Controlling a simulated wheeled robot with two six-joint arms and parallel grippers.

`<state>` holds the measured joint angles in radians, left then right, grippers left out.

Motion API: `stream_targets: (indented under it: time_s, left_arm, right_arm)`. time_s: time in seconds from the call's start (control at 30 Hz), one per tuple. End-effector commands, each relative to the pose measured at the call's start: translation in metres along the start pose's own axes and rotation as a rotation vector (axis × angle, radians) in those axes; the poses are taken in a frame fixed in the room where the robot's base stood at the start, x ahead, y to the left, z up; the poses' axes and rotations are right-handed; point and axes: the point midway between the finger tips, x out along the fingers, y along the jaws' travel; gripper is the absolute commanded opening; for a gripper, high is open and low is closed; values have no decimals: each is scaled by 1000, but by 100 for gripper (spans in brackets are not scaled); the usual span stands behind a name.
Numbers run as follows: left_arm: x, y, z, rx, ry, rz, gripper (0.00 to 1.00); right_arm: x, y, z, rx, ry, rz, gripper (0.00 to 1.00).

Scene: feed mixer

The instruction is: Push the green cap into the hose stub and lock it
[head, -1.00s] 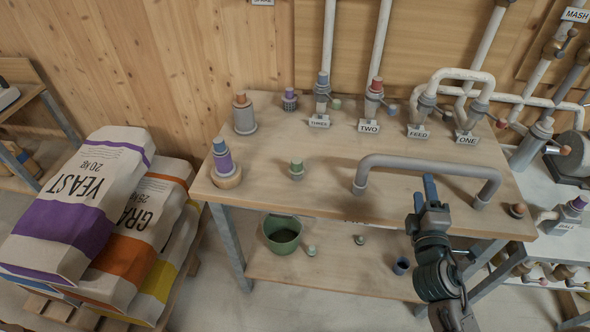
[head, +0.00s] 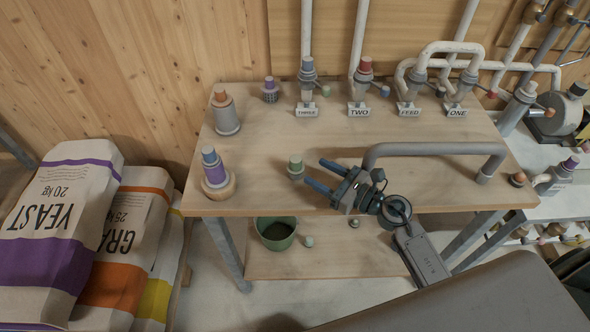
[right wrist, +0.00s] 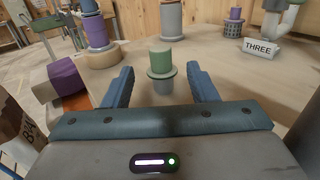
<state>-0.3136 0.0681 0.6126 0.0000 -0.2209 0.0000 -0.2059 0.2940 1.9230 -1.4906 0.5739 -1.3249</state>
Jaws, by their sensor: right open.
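A green cap (head: 295,161) stands upright on the work table, on a short grey flanged piece (head: 296,173). In the right wrist view the green cap (right wrist: 167,53) and its grey flanged piece (right wrist: 161,83) are ahead of and between the fingertips. I cannot tell whether the grey piece is the hose stub or part of the cap. My right gripper (head: 314,171) is open and empty, just right of the cap, its blue fingers pointing left towards it. In the right wrist view its fingers (right wrist: 160,70) are spread wide. My left gripper is not in view.
A grey arched pipe (head: 435,149) stands behind my right arm. A purple-and-blue capped piece (head: 215,167) on a wooden disc and an orange-topped grey cylinder (head: 225,112) stand left. Labelled pipe fittings line the back. The table (head: 265,135) is clear behind the cap.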

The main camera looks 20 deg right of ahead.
Motion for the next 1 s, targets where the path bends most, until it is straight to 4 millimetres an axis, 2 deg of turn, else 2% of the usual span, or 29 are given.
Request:
stream_targets:
  time_s: [0.07,0.2,0.4,0.47,0.7,1.0]
  left_arm:
    - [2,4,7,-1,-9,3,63]
    - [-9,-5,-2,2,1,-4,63]
    - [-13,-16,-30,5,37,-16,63]
    - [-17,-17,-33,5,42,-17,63]
    - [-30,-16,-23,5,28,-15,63]
    - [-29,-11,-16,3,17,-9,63]
  right_arm:
    - [0,0,-18,5,1,-1,53]
    - [18,-1,-14,2,-5,-3,53]
    - [30,0,-15,1,-4,-2,53]
    - [38,-1,-14,4,-4,-3,53]
    - [71,-1,-15,4,-3,-2,53]
    - [75,0,-17,1,-2,-1,53]
